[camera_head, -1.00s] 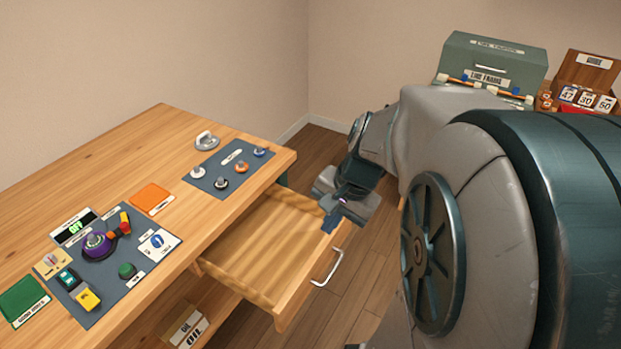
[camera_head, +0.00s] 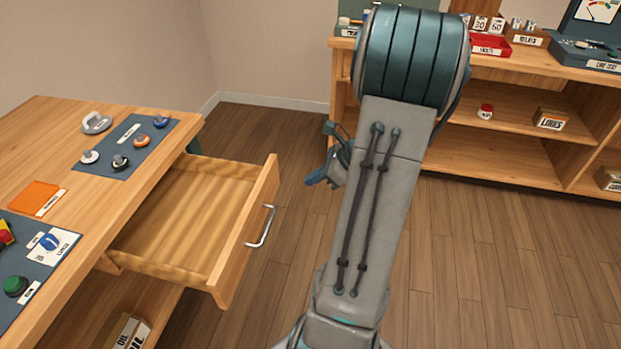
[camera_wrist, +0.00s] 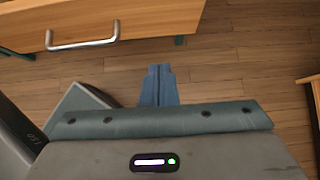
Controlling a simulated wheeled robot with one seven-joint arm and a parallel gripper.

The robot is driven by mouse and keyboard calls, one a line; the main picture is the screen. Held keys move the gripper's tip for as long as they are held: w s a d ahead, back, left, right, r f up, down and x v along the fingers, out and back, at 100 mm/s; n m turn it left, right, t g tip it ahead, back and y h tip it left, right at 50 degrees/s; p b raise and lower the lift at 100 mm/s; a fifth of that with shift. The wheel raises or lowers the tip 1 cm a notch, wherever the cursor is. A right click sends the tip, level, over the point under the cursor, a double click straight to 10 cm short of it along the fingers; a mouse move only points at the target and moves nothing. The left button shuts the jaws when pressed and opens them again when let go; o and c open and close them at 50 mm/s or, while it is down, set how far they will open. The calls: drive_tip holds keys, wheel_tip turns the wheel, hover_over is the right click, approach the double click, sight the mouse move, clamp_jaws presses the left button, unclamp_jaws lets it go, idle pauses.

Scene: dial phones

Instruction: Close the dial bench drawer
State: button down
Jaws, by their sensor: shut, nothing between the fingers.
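The dial bench (camera_head: 60,125) stands at the left in the head view. Its wooden drawer (camera_head: 185,205) is pulled well out and looks empty inside. The drawer's metal handle (camera_head: 262,227) is on its front panel. In the wrist view the drawer front (camera_wrist: 165,14) and the handle (camera_wrist: 83,42) show at the top left. My gripper (camera_head: 317,178) is to the right of the drawer front, apart from it and partly hidden by my arm. In the wrist view its blue fingers (camera_wrist: 159,84) are together over the floor, with nothing between them.
Knobs sit on a dark mat (camera_head: 126,147) on the bench top. An oil box (camera_head: 128,331) is on the shelf below. A shelf unit (camera_head: 510,165) stands at the back right. The wooden floor (camera_head: 470,270) between is clear.

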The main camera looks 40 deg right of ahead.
sight(271, 191)
drive_tip(key=x, duration=0.3)
drive_tip(key=r+b+x, duration=0.1)
drive_tip(key=x, duration=0.2)
drive_tip(key=w+a+x, duration=0.1)
drive_tip(key=x, duration=0.2)
drive_tip(key=shift+r, duration=0.2)
drive_tip(key=shift+w+a+b, duration=0.2)
drive_tip(key=shift+w+b, duration=0.1)
drive_tip(key=shift+w, duration=0.2)
drive_tip(key=shift+a, duration=0.1)
